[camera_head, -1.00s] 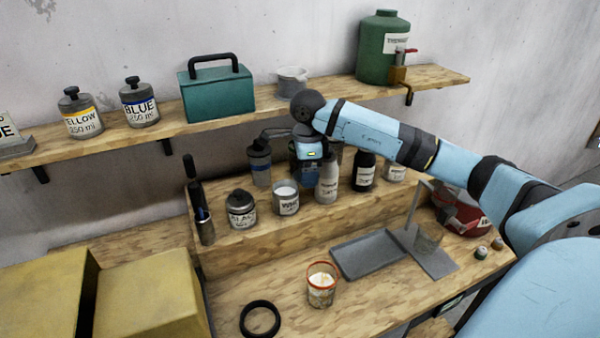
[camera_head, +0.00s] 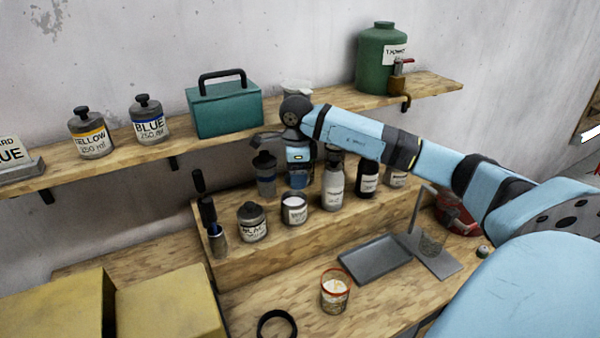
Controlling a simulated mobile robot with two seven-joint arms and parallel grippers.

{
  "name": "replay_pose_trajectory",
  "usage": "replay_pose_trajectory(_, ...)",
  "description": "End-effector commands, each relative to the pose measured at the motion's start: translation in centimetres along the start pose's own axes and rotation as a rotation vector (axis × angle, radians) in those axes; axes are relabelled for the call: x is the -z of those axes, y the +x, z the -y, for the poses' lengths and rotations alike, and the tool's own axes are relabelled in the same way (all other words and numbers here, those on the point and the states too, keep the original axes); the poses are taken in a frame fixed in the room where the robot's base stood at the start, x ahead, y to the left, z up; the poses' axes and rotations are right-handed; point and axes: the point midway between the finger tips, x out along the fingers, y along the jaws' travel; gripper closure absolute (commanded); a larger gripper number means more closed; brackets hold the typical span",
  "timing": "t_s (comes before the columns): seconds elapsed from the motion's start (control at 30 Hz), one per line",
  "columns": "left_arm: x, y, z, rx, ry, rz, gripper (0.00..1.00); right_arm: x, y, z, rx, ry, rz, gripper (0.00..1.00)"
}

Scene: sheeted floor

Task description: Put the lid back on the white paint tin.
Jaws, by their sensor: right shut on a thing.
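The white paint tin (camera_head: 294,211) stands open on the raised wooden step, with white paint showing at its top. My right gripper (camera_head: 278,139) is above and behind the tin, below the upper shelf, and apart from it. It is shut on a dark, flat thing (camera_head: 264,137) that sticks out to the left and may be the lid. My own wrist hides part of it. My left gripper is not in view.
A dark-capped bottle (camera_head: 265,178) stands behind. Below are an orange-rimmed jar (camera_head: 335,291), a grey tray (camera_head: 375,261) and a black ring (camera_head: 277,323).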

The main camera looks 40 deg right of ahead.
Motion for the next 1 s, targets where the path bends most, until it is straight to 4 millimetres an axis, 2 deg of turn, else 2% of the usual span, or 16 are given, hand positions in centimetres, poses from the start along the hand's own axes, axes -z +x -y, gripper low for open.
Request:
replay_pose_trajectory(0.03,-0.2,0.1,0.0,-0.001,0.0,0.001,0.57,-0.1,-0.3,0.7,0.015,0.021,0.017,0.52)
replay_pose_trajectory(0.53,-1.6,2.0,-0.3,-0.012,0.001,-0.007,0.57,-0.1,4.8,0.4,0.008,0.013,0.008,0.52)
replay_pose_trajectory(1.0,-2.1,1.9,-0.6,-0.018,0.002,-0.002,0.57,-0.1,5.3,0.3,0.005,0.009,0.007,0.52)
